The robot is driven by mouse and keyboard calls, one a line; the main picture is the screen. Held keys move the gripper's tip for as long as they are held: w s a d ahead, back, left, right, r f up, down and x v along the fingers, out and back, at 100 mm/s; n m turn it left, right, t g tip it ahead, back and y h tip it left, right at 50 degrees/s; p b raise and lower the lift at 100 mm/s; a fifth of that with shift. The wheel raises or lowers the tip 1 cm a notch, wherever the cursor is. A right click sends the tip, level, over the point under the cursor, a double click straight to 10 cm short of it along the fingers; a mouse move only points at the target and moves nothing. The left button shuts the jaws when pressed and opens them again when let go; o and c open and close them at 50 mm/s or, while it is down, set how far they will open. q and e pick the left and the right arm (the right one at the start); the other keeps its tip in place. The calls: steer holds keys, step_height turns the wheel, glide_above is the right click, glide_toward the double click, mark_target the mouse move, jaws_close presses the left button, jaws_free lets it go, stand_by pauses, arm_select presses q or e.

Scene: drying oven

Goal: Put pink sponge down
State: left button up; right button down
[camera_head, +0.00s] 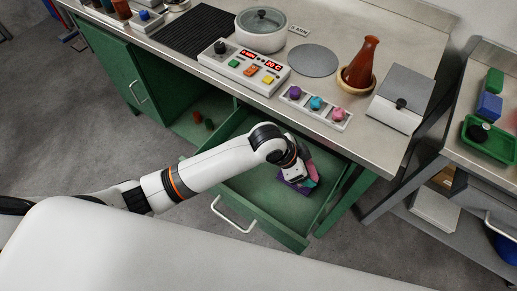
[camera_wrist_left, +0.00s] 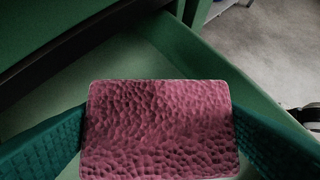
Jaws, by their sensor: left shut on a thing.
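The pink sponge (camera_wrist_left: 158,130) fills the lower middle of the left wrist view, with a pitted surface. My left gripper (camera_wrist_left: 157,150) is shut on it, one teal ridged finger against each side. In the head view the left gripper (camera_head: 299,176) reaches down into the open green drawer (camera_head: 245,190), and part of the pink sponge (camera_head: 313,172) shows beside it. A purple piece (camera_head: 291,184) shows under the gripper, partly hidden. I cannot tell whether the sponge touches the drawer floor. My right gripper is not in view.
The metal worktop (camera_head: 352,118) above the drawer holds a control box (camera_head: 243,68), a tray of coloured knobs (camera_head: 316,108), a pot (camera_head: 261,32) and a brown flask (camera_head: 361,65). Small red and green items (camera_head: 203,120) lie in the cabinet. The drawer's left part is bare.

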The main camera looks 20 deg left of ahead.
arm_select(q)
steer(key=shift+s+d+f+m, duration=0.25)
steer(key=shift+d+f+m, duration=0.15)
steer(key=shift+d+f, duration=0.35)
steer(key=shift+r, duration=0.1)
steer(key=shift+w+a, duration=0.1)
steer(key=shift+a, duration=0.15)
steer(key=w+a+f, duration=0.1)
steer(key=w+a, duration=0.1)
steer(key=a, duration=0.3)
steer(key=w+a+p, duration=0.1)
steer(key=w+a, duration=0.2)
steer(key=a, duration=0.3)
steer(key=w+a+f, duration=0.1)
steer(key=w+a, duration=0.2)
steer(key=a, duration=0.3)
steer(key=shift+w+a+f, duration=0.1)
steer(key=shift+a+f, duration=0.05)
steer(key=shift+f, duration=0.15)
step_height(320, 180, down, 4)
steer(key=shift+r, duration=0.15)
steer(key=shift+w+a+p, duration=0.1)
steer(key=shift+p, duration=0.4)
steer(key=shift+f+b, duration=0.35)
steer(key=shift+f, duration=0.05)
steer(key=o, duration=0.9)
steer(key=shift+o, duration=0.2)
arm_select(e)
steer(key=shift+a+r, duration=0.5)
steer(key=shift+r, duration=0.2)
